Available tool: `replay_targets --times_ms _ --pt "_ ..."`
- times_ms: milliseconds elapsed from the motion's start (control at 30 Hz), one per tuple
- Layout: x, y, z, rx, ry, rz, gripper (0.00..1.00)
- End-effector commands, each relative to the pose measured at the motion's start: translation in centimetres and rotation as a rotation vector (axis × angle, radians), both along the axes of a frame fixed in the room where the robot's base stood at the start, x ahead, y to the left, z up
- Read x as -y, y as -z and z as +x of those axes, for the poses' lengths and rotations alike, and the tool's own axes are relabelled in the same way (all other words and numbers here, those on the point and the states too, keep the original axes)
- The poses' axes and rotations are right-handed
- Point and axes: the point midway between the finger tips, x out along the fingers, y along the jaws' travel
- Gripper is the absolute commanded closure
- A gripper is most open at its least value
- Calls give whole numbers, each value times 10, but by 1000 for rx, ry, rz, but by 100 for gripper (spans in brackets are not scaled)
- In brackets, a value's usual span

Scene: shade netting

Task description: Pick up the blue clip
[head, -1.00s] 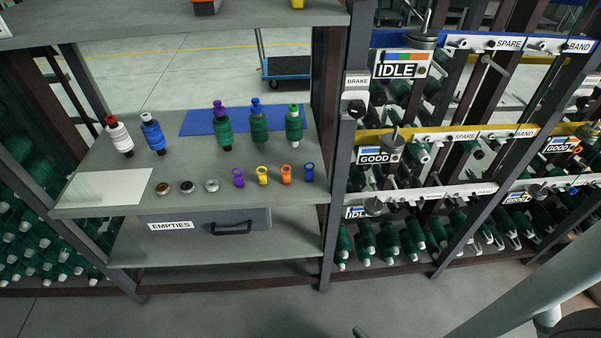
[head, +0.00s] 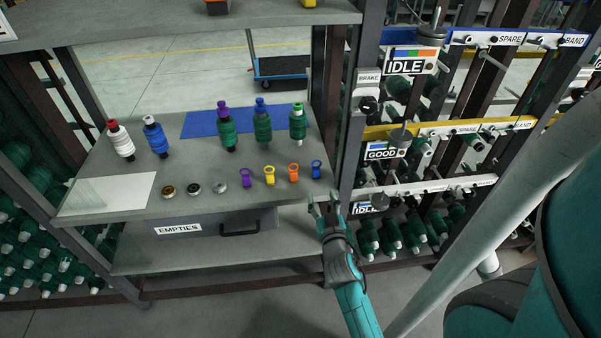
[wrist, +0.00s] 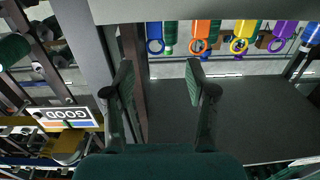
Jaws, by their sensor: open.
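The blue clip (head: 316,169) stands at the right end of a row of clips near the front edge of the shelf. It also shows in the wrist view (wrist: 154,38), which looks upside down, at the top just left of the middle. My gripper (head: 324,208) is in front of the shelf edge, near the blue clip and apart from it. In the wrist view my gripper (wrist: 160,76) is open and empty, with the blue clip beyond the gap between its fingers.
An orange clip (head: 293,173), a yellow clip (head: 269,175) and a purple clip (head: 246,178) stand left of it. Several bobbins stand behind. A dark post (head: 345,120) rises close on the right, beside the rack. Below is a drawer marked EMPTIES (head: 190,229).

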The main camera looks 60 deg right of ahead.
Motion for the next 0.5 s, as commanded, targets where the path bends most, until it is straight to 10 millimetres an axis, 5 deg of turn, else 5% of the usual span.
replay_targets --times_ms 500 --pt "58 -7 30 11 42 -10 44"
